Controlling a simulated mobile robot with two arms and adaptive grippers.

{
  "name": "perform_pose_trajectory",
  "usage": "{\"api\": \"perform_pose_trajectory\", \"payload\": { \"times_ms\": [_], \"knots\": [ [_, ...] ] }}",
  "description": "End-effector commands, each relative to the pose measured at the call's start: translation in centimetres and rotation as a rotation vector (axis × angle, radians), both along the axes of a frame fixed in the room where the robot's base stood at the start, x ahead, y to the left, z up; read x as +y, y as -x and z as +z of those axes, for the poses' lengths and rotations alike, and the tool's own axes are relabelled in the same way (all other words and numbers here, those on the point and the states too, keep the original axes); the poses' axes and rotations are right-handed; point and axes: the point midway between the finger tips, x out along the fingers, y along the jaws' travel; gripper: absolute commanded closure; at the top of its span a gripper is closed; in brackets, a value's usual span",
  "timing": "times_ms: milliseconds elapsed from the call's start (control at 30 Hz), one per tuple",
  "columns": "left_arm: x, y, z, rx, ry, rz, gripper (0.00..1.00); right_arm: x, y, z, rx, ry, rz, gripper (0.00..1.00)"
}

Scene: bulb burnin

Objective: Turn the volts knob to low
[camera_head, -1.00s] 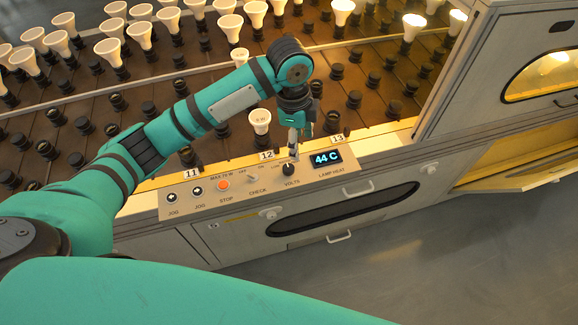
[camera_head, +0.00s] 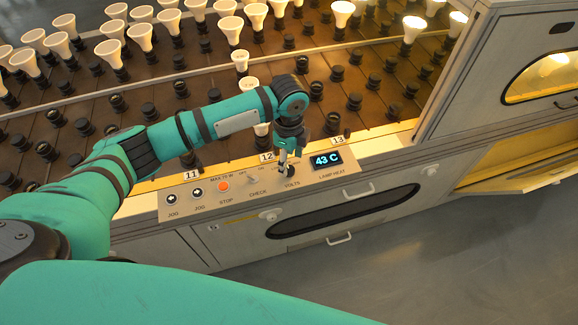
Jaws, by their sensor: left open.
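The volts knob (camera_head: 288,178) is a small dark knob on the pale control panel (camera_head: 240,207), above the VOLTS label. My left gripper (camera_head: 285,168) points down right at the knob, with its fingertips over or around it. Its jaws are open. The fingers partly hide the knob and the marks beside it, so I cannot tell its setting or whether the fingers touch it. My right gripper is not in view.
The CHECK switch (camera_head: 252,180), orange STOP button (camera_head: 223,187) and two JOG buttons (camera_head: 197,192) are left of the knob. Bulbs and empty sockets fill the rack behind.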

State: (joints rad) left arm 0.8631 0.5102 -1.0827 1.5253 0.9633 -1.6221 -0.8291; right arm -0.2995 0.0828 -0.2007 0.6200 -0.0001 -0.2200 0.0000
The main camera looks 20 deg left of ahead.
Motion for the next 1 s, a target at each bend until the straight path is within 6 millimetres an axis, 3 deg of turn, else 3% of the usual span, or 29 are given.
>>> {"api": "perform_pose_trajectory", "payload": {
  "times_ms": [233,633,1000],
  "knots": [
    [-0.1,0.0,-3.4,0.0,0.0,0.0,0.45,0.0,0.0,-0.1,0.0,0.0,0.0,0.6],
    [0.0,0.0,-4.1,-0.002,0.0,-0.001,0.45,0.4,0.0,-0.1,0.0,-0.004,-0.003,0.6],
    [0.0,0.0,-4.1,-0.001,0.0,0.0,0.93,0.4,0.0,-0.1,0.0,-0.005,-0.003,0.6]
  ]
}}
